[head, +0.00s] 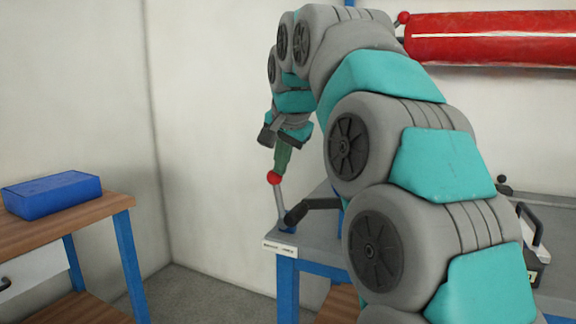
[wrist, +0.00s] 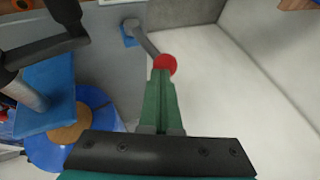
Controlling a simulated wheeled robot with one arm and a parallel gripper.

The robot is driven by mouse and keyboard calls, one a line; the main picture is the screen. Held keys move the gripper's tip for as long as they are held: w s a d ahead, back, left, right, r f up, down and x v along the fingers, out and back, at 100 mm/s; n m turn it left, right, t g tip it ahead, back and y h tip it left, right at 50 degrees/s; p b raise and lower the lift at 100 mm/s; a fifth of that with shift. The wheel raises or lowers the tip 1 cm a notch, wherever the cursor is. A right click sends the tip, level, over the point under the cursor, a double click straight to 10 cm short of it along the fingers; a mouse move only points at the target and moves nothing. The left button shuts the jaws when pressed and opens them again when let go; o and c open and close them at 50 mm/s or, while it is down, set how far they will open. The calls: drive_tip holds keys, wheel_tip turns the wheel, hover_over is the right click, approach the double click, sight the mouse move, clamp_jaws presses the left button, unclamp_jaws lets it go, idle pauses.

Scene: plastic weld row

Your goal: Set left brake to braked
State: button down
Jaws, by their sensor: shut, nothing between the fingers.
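The brake lever shows in the head view as a grey rod (head: 279,200) with a red ball knob (head: 274,178) on top. In the wrist view the red knob (wrist: 165,65) and rod (wrist: 148,43) lie just beyond my green fingertips. My gripper (head: 280,166) is shut and empty, pointing down with its tips at the knob. Whether they touch it is unclear. A white label (head: 279,247) sits on the table edge, too small to read.
A dark handle (head: 308,208) lies close right of the lever. In the wrist view a blue block (wrist: 45,92) and a blue disc (wrist: 70,145) are at left. A blue box (head: 53,194) sits on a wooden table at left. A red cylinder (head: 490,38) is at the back.

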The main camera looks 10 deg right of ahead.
drive_tip(key=w+a+f, duration=0.3)
drive_tip(key=w+a, duration=0.2)
drive_tip(key=a, duration=0.2)
drive_tip(key=shift+p, duration=0.3)
idle(0.5)
